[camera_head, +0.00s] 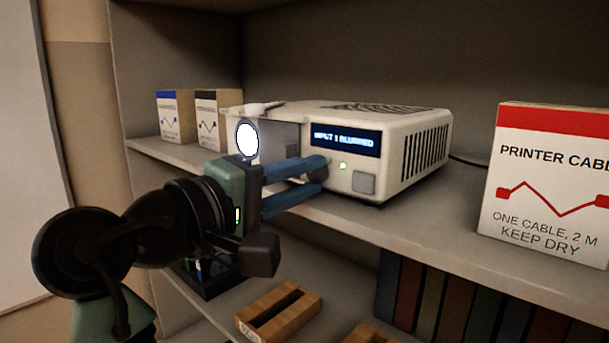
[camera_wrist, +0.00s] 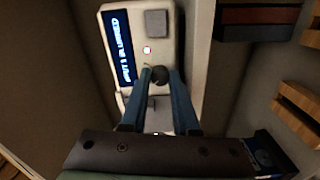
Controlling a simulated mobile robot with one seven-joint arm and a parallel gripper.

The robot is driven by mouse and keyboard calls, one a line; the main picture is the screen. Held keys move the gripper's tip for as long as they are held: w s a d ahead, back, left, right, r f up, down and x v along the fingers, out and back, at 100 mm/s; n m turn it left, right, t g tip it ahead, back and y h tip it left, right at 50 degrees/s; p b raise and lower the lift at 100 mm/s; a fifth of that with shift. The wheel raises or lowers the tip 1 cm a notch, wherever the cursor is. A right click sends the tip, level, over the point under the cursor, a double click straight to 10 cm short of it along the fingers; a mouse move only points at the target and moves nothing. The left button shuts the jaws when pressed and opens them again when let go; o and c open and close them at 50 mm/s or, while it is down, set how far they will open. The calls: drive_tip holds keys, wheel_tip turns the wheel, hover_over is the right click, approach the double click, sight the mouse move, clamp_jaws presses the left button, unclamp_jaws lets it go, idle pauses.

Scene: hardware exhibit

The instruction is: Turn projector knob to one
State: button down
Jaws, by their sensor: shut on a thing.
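The white projector (camera_head: 425,155) stands on the shelf, with its bright round lens (camera_head: 247,140) at the left of its front. Its blue display (camera_head: 345,142) reads "INPUT 1 BLURRED"; the display (camera_wrist: 121,47) appears sideways in the wrist view. The dark round knob (camera_wrist: 161,75) lies between my fingertips, low on the front. My gripper (camera_head: 319,170) reaches in from the left with blue fingers closed on the knob. The fingers partly cover the knob, and I cannot read any mark on it. A small lit lamp (camera_head: 342,166) and a grey square button (camera_head: 363,183) sit to the right.
Two small cable boxes (camera_head: 176,117) stand left behind the projector. A printer cable box (camera_head: 550,180) stands at the right on the shelf (camera_head: 440,225).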

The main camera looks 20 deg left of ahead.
drive_tip(key=c, duration=0.9)
unclamp_jaws()
drive_tip(key=shift+c, duration=0.2)
drive_tip(key=shift+s+a, duration=0.1)
drive_tip(key=shift+s+a+f+b, duration=0.1)
drive_tip(key=shift+s+b, duration=0.25)
drive_tip(key=b+v, duration=0.5)
drive_tip(key=v, duration=0.7)
